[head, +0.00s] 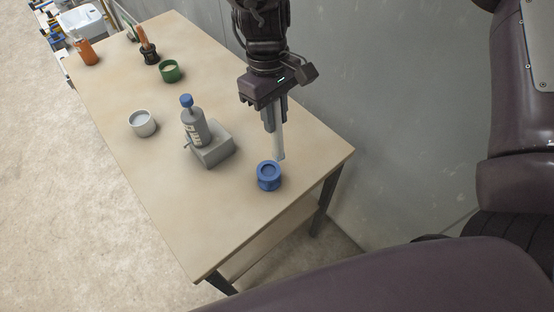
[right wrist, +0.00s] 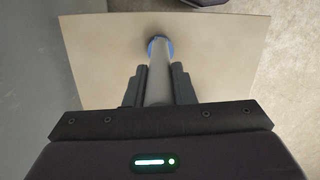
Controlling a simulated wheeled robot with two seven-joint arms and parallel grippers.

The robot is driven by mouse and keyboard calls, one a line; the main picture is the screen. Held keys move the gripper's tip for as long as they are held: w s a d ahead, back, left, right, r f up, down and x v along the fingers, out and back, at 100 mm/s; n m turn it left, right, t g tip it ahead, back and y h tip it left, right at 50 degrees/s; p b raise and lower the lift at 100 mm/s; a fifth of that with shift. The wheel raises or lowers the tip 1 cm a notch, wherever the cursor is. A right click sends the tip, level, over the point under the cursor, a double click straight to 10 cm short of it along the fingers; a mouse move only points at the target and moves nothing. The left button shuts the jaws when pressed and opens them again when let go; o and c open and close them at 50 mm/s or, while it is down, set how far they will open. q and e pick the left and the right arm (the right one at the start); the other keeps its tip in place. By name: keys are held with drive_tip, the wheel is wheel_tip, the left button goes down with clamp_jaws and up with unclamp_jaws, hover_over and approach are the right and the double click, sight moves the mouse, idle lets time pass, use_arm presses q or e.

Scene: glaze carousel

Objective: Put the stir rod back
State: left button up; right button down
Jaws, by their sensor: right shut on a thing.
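The stir rod (head: 278,142) is a light grey cylinder pointing down from my right gripper (head: 271,118). My right gripper is shut on the rod. The rod also shows between the fingers in the right wrist view (right wrist: 159,72). A blue round holder (head: 269,179) with an opening in its top stands near the table's right end. In the head view the rod's lower end shows just above and behind the holder's rim, outside its opening. In the right wrist view the rod hides most of the holder (right wrist: 170,48). My left gripper is not in view.
On the table (head: 225,230), a grey bottle with a blue cap (head: 195,128) stands by a grey block (head: 215,150). A wall borders the back.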

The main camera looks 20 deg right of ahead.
drive_tip(key=shift+n+t, duration=0.7)
drive_tip(key=shift+n, duration=0.2)
drive_tip(key=r, duration=0.1)
drive_tip(key=w+r, duration=0.1)
drive_tip(key=r, duration=0.1)
drive_tip(key=r+p, duration=0.1)
drive_tip(key=shift+w+a+r, duration=0.2)
drive_tip(key=shift+w+a, duration=0.05)
drive_tip(key=shift+a, duration=0.15)
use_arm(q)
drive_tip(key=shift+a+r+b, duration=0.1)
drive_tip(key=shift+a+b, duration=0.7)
use_arm(e)
wheel_tip(320, 180, down, 20)
drive_tip(key=shift+a+r, duration=0.2)
drive_tip(key=shift+a, duration=0.1)
drive_tip(key=shift+f, duration=0.1)
drive_tip(key=c, duration=1.2)
unclamp_jaws()
drive_tip(key=shift+c, duration=0.2)
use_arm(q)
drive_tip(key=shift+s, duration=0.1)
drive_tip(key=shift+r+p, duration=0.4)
use_arm(e)
wheel_tip(320, 180, up, 12)
